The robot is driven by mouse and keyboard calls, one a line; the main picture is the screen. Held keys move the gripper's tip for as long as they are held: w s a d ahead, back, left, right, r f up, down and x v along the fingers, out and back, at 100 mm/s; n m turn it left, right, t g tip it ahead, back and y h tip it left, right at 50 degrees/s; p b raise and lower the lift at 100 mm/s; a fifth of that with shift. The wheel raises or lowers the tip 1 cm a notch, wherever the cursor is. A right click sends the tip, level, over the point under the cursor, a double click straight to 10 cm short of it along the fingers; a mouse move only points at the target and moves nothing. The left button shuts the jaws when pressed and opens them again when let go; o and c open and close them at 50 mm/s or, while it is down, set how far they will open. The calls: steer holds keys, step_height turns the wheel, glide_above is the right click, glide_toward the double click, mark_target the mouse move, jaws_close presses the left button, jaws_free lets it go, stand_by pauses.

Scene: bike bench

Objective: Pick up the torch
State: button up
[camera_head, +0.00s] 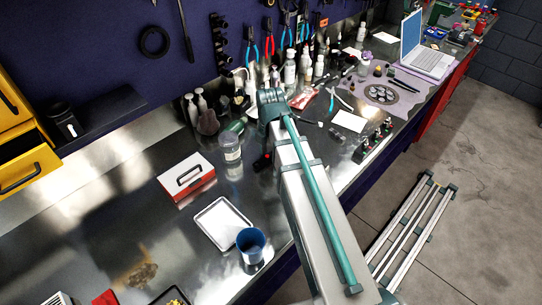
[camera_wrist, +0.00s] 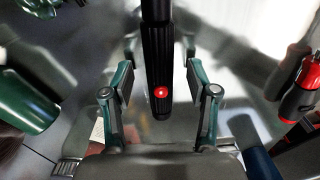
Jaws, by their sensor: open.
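The torch (camera_wrist: 158,60) is black and ribbed with a red button. In the wrist view it lies between the two fingers of my gripper (camera_wrist: 160,84), with a visible gap to each finger. The fingers are open and hold nothing. The torch's upper end runs out of the top of the wrist view. In the head view, a small dark piece with a red dot (camera_head: 262,161) beside my arm appears to be the torch. My arm hides my gripper's fingers there.
On the metal bench, a clear jar (camera_head: 230,148), a red and white box (camera_head: 187,178), a white tray (camera_head: 212,225) and a blue cup (camera_head: 251,242) stand nearby. In the wrist view, a green bottle (camera_wrist: 22,100) is at left and a red-black tool (camera_wrist: 302,92) at right.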

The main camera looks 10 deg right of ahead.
jaws_close()
steer(key=shift+r, duration=0.15)
